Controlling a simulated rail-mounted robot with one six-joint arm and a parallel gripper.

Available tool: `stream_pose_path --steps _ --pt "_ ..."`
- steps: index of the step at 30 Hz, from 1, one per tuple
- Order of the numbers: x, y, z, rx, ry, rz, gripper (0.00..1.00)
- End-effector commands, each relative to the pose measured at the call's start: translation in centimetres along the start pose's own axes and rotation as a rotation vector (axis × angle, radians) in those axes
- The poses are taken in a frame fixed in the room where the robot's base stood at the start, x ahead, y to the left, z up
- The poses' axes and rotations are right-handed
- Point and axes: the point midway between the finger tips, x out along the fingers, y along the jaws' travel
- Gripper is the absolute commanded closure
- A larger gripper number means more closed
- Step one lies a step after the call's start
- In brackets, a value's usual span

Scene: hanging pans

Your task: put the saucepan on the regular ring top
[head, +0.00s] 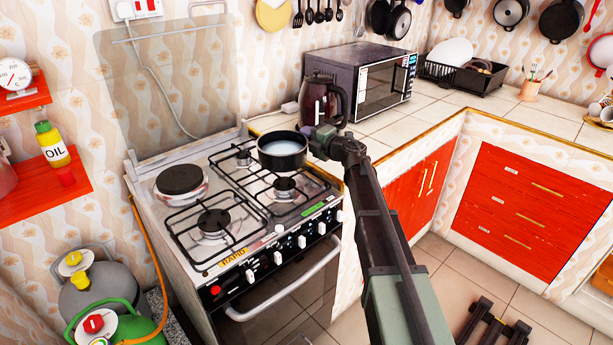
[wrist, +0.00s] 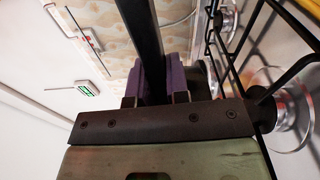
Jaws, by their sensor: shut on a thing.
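The saucepan (head: 282,152) is black outside with a pale inside, and looks level. It is over the right side of the gas hob, near the right burner (head: 285,187) and the rear burner (head: 243,157). I cannot tell whether its base touches the grate. My gripper (head: 322,138) is to the right of the pan, at its handle. In the wrist view my purple finger pads (wrist: 163,82) are shut on the dark handle (wrist: 141,35). Another ring (head: 213,222) is at the front left. Which ring is the regular one is not clear.
A solid round hotplate (head: 181,180) is at the hob's back left. A dark kettle (head: 322,100) and a microwave (head: 362,80) stand close behind my gripper on the counter. A raised glass lid (head: 165,85) stands behind the hob. Free counter tiles (head: 400,122) lie to the right.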

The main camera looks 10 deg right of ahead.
Motion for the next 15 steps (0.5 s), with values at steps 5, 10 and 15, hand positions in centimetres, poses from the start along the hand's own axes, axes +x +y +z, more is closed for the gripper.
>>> stream_pose_path --steps 5,10,15 --pt "0.0 -2.8 -0.2 0.002 0.000 0.001 1.00" --pt "0.0 -3.7 -0.3 0.002 0.000 0.001 1.00" --pt "0.1 -7.0 -0.6 0.002 0.000 0.001 1.00"
